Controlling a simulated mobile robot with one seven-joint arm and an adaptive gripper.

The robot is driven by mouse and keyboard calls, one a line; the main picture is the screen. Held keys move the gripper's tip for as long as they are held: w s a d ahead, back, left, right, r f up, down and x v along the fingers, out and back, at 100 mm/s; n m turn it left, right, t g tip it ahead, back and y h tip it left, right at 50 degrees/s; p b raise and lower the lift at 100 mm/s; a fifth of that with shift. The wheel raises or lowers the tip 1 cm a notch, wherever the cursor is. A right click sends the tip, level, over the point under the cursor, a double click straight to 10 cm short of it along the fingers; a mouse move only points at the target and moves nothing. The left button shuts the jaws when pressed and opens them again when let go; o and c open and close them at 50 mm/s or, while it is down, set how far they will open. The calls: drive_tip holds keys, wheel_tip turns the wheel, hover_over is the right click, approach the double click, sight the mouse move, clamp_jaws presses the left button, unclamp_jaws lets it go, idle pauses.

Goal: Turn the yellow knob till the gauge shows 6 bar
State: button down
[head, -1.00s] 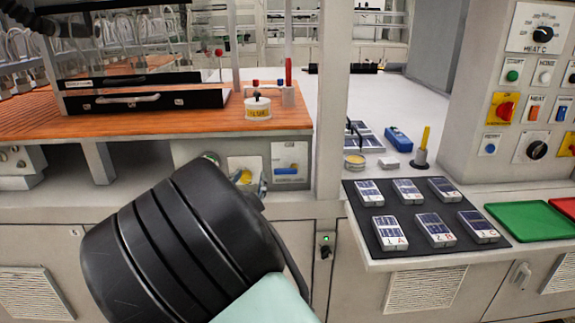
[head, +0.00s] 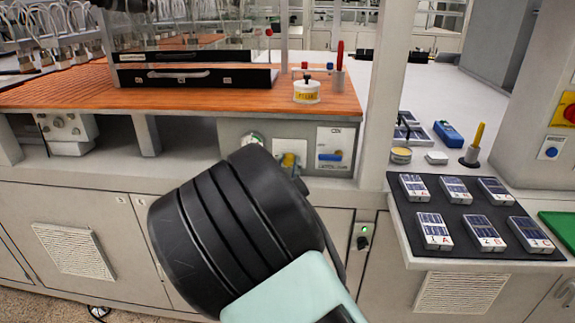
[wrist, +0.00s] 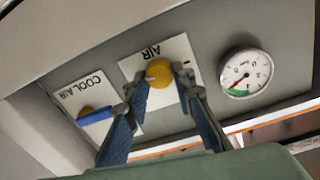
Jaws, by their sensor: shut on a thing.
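The yellow knob (wrist: 158,72) sits on a white plate marked AIR on a grey panel; it also shows in the head view (head: 288,161), partly hidden behind my arm. My gripper (wrist: 159,80) has its two fingers on either side of the knob, shut on it. The round gauge (wrist: 246,72) is right of the knob in the wrist view, with a white face and a green zone near its lower edge. Its needle points toward the lower left, by the green zone; the numbers are too small to read. In the head view the gauge (head: 253,139) is partly covered by my wrist.
A blue lever (wrist: 94,117) on a plate marked COOL AIR is beside the knob; it also shows in the head view (head: 330,157). The orange worktop (head: 200,100) overhangs the panel. A dark mat (head: 470,205) with several labelled packs lies to the right.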

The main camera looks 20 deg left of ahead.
drive_tip(key=shift+f+m+b, duration=0.15)
drive_tip(key=shift+m+b, duration=0.35)
drive_tip(key=shift+b, duration=0.25)
drive_tip(key=c, duration=1.6)
unclamp_jaws()
drive_tip(key=shift+s, duration=0.15)
drive_tip(key=s, duration=0.4)
drive_tip(key=s+d, duration=0.1)
drive_tip(key=s, duration=0.2)
drive_tip(key=s+d, duration=0.1)
drive_tip(key=s, duration=0.3)
drive_tip(key=shift+s+d, duration=0.1)
drive_tip(key=shift+s, duration=0.2)
drive_tip(key=shift+w, duration=0.1)
